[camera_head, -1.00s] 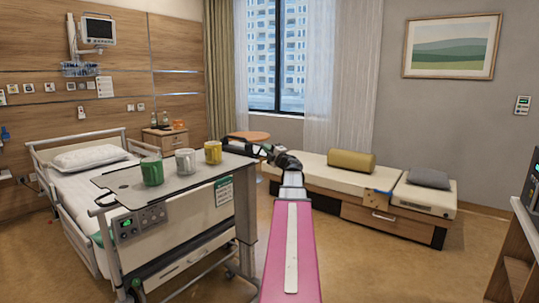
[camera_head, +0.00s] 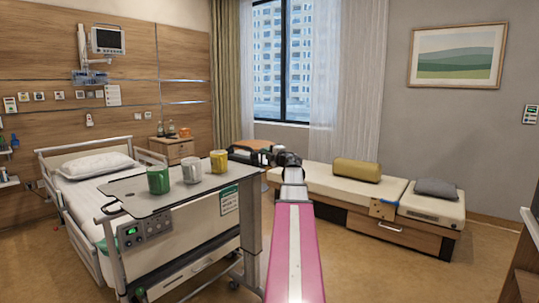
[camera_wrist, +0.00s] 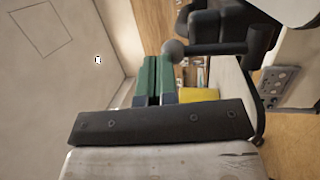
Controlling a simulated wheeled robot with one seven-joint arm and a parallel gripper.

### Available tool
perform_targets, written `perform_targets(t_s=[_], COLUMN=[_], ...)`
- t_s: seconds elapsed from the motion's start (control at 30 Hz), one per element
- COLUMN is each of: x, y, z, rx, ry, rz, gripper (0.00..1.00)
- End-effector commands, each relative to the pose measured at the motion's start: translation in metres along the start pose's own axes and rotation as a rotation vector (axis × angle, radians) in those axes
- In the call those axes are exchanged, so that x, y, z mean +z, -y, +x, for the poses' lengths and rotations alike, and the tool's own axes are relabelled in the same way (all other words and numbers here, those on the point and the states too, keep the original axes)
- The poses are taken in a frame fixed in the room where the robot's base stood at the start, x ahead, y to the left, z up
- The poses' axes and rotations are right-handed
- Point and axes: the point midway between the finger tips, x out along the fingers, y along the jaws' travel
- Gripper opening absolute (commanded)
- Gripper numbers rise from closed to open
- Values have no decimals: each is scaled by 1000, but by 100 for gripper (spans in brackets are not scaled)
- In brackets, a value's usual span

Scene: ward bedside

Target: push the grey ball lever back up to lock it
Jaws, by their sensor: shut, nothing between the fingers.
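The grey ball lever (camera_wrist: 173,50) is in the wrist view, above and just right of the fingertips. Its dark rod runs sideways from the ball to a dark hub on the right. My gripper (camera_wrist: 155,62) is shut and empty, with two green fingers side by side. The fingertips are very close to the ball; I cannot tell whether they touch it. In the head view my gripper (camera_head: 241,153) is a small dark shape beyond the bed table's right end, partly hidden by my arm. I cannot make out the lever surely there.
The grey bed table (camera_head: 135,188) carries a green mug (camera_head: 158,180), a white mug (camera_head: 191,168) and a yellow mug (camera_head: 218,161). The bed (camera_head: 93,190) is behind it. A bench (camera_head: 315,178) stands at the right. Floor is free at front right.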

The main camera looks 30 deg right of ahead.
Motion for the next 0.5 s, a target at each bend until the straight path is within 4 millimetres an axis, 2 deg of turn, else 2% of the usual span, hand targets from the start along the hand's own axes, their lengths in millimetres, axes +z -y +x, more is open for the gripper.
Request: perform_targets(t_s=[0.5], x=[-2], y=[-2], z=[9], rx=[1], ry=[-2], rz=[0], gripper=[0])
